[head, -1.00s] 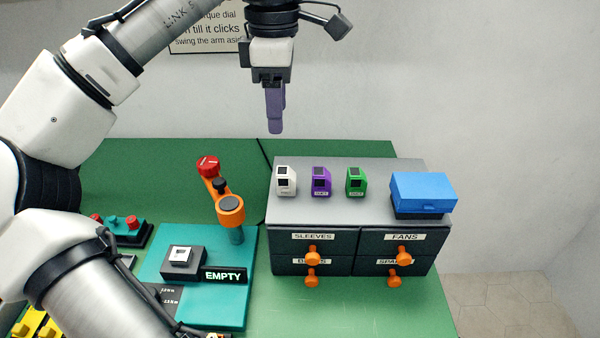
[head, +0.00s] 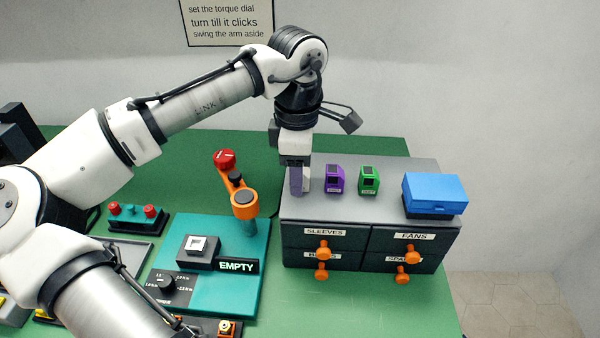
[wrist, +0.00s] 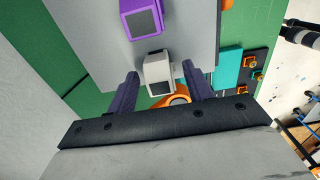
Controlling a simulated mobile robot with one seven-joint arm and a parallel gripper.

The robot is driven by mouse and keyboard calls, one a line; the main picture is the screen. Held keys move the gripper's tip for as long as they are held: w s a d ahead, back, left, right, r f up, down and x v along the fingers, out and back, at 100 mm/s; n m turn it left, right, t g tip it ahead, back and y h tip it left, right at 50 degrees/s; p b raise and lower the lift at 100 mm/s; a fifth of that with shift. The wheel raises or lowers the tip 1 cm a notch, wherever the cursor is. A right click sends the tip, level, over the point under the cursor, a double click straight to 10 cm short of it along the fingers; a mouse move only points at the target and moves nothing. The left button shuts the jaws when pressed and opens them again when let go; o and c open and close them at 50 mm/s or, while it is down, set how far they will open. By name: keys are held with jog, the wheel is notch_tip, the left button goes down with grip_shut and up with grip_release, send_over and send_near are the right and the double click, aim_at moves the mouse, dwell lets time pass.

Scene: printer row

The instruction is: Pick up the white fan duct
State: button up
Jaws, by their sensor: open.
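The white fan duct (wrist: 158,73) sits on the grey top of the drawer cabinet, between the fingers of my gripper (wrist: 160,92) in the wrist view. The fingers are open, with a gap on each side of the duct. In the head view my gripper (head: 297,190) points down at the left end of the cabinet top and hides most of the duct; only a sliver shows (head: 307,183). I cannot tell whether the fingertips touch the cabinet top.
A purple duct (head: 335,180) and a green duct (head: 369,180) stand to the right in a row. A blue box (head: 435,193) sits at the cabinet's right end. An orange swing arm with a red knob (head: 225,160) stands left of the cabinet (head: 390,215).

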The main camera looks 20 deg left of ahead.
jog(key=c, duration=0.8)
jog(key=shift+c, duration=0.2)
